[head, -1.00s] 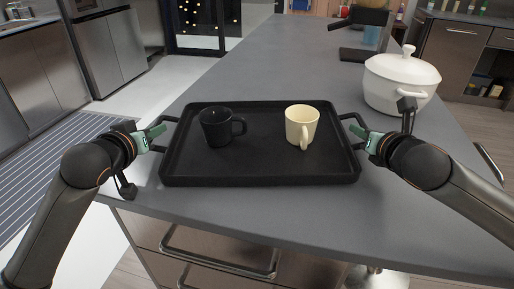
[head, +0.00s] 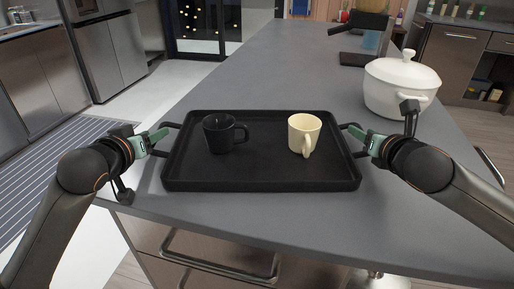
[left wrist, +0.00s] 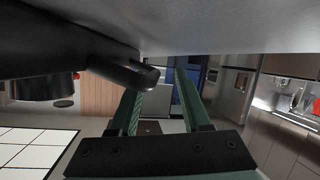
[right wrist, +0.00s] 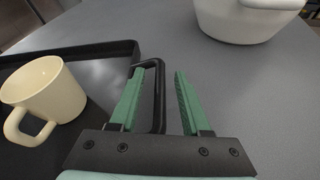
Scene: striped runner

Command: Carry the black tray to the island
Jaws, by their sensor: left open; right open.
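The black tray (head: 260,180) lies flat on the grey island top (head: 270,65), near its front edge. A black mug (head: 218,135) stands on its left half and a cream mug (head: 303,136) on its right half. My left gripper (head: 160,135) is open at the tray's left handle (left wrist: 135,73), whose loop reaches the fingertips in the left wrist view. My right gripper (head: 353,135) is open at the right handle. In the right wrist view the handle's bar (right wrist: 160,100) passes between the two spread fingers, closer to the left one.
A white lidded pot (head: 400,88) stands on the island right of the tray, close behind my right gripper. A dark appliance (head: 358,20) stands farther back. The island top behind the tray is clear. A striped runner (head: 60,160) lies on the floor at left.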

